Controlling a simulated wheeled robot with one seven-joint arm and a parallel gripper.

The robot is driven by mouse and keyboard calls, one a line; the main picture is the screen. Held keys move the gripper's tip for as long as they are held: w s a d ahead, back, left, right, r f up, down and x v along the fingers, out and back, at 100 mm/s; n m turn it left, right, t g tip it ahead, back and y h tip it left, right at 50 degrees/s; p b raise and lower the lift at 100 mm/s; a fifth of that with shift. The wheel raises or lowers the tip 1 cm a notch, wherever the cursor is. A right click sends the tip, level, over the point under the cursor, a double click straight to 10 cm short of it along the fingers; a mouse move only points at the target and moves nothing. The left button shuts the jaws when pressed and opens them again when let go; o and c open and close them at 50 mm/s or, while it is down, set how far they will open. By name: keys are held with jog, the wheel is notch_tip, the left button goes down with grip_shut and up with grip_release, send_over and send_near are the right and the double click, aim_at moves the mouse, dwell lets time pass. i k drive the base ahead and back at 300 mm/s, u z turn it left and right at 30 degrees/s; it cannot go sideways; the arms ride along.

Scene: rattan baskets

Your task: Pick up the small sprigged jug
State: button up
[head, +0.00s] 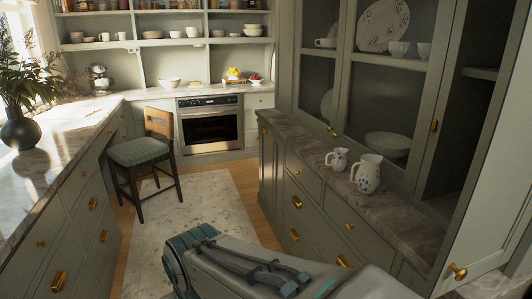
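The small sprigged jug (338,160) stands upright on the marble counter (290,134) at the right. It is white with dark blue sprigs. A larger jug (367,174) with a similar pattern stands just right of it and nearer to me, a small gap apart. My arm crosses the bottom of the head view, left of and below the jugs. My gripper is not visible, so I cannot see whether it is open or shut.
A glazed cabinet (385,100) with dishes rises behind the jugs. The counter is bare beside them. A vase of foliage (20,130) stands on the left counter.

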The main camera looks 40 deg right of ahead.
aim_at(338, 162)
jog(key=z, duration=0.2)
jog(key=i, duration=1.6)
jog(key=z, duration=1)
jog(key=i, duration=1.1)
jog(key=z, duration=1.6)
jog(key=i, duration=0.65)
jog(key=z, duration=0.35)
